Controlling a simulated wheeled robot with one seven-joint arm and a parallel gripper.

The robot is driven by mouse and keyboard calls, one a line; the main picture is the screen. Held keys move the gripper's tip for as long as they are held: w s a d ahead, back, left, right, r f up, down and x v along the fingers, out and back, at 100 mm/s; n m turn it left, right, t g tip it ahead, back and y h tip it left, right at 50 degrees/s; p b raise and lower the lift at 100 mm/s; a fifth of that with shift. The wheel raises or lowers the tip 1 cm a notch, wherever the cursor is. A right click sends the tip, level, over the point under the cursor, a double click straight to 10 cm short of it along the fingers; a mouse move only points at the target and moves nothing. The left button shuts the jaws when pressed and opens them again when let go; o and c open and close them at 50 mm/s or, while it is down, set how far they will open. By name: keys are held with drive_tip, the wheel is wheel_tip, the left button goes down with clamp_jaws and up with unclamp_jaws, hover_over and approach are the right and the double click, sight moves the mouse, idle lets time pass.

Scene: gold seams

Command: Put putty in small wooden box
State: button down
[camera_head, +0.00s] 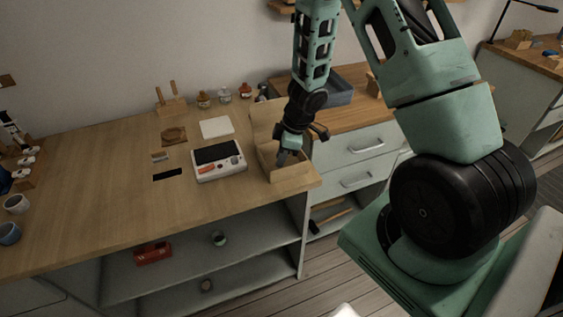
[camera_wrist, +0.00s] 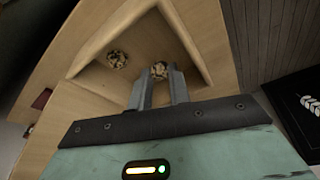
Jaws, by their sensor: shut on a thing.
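The small wooden box (camera_head: 290,181) stands open on the front right corner of the wooden bench. My gripper (camera_head: 284,157) points down into it. In the wrist view, my gripper (camera_wrist: 158,82) is shut on a speckled brown and dark lump, the putty (camera_wrist: 159,70), held between the fingertips inside the box's walls. A second, similar speckled lump (camera_wrist: 117,59) lies in the box (camera_wrist: 88,47), near a corner. I cannot tell whether the held lump touches the box floor. The held lump is not visible in the head view.
A white device with a dark top (camera_head: 219,160) stands just left of the box. A white square pad (camera_head: 216,127), several small bottles and a grey tray (camera_head: 340,92) are behind.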

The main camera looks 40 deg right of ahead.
drive_tip(key=shift+f, duration=0.55)
drive_tip(key=shift+f, duration=0.15)
drive_tip(key=c, duration=1.6)
unclamp_jaws()
